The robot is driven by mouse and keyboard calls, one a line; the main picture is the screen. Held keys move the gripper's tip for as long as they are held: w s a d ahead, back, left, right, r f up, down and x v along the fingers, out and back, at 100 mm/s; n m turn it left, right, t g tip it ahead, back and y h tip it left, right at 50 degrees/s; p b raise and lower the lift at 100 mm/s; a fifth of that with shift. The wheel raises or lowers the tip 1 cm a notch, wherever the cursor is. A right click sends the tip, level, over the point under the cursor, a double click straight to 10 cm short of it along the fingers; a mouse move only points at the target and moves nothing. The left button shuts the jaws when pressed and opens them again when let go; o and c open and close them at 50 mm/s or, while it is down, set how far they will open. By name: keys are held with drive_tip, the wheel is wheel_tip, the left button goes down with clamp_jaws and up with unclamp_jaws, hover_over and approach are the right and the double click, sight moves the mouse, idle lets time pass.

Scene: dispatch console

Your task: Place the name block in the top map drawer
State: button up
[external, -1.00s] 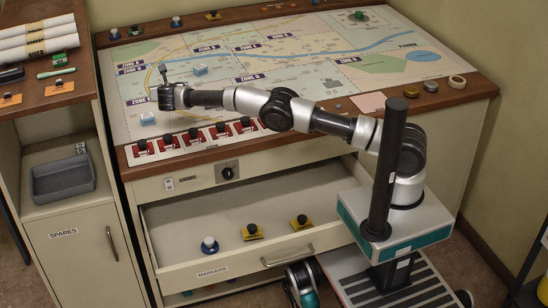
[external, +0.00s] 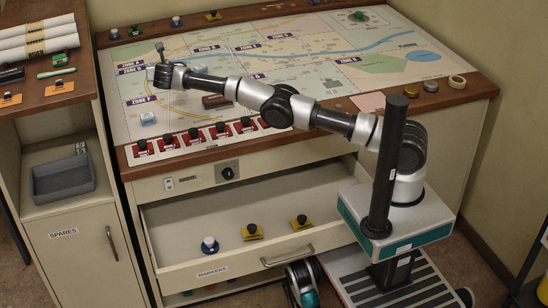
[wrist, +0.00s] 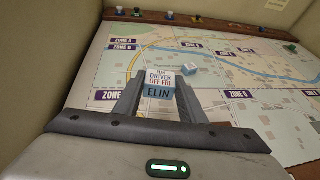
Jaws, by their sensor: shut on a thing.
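There the block is mostly hidden by the gripper. An open drawer (external: 290,262) is below the table front, with a handle and a "MARKERS" label. My gripper is far above and behind this drawer.
Another pale blue block (external: 200,69) lies on the map (external: 290,75), and one more (external: 147,118) near its left front. A brown block (external: 215,102) lies below my arm. Several red markers (external: 194,136) line the front edge.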

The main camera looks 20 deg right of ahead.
drive_tip(key=s+d+f+m+g+h, duration=0.1)
drive_tip(key=s+f+m+h, duration=0.15)
drive_tip(key=s, duration=1.05)
drive_tip(key=s+f+m+g+h, duration=0.1)
drive_tip(key=s+f+m+h, duration=0.15)
drive_tip(key=s, duration=1.05)
drive_tip(key=s+d+r+m+g+h, duration=0.1)
drive_tip(key=s+d+r, duration=0.1)
drive_tip(key=s+d, duration=0.45)
drive_tip(key=s+d+r, duration=0.1)
drive_tip(key=s+d, duration=0.2)
drive_tip(key=s, duration=0.7)
drive_tip(key=s+d+r+m+g+h, duration=0.1)
drive_tip(key=s+d+r, duration=0.1)
drive_tip(key=s+d, duration=0.5)
drive_tip(key=b, duration=0.4)
hover_over(244, 215)
drive_tip(key=f, duration=3.7)
drive_tip(key=shift+s+d+f, duration=0.1)
drive_tip(key=shift+s+f, duration=0.1)
drive_tip(key=shift+s, duration=0.05)
drive_tip(key=f, duration=0.1)
drive_tip(key=f+b, duration=0.1)
drive_tip(key=f, duration=0.2)
drive_tip(key=shift+w+b, duration=0.25)
drive_tip(key=shift+b, duration=0.05)
drive_tip(key=shift+w, duration=0.1)
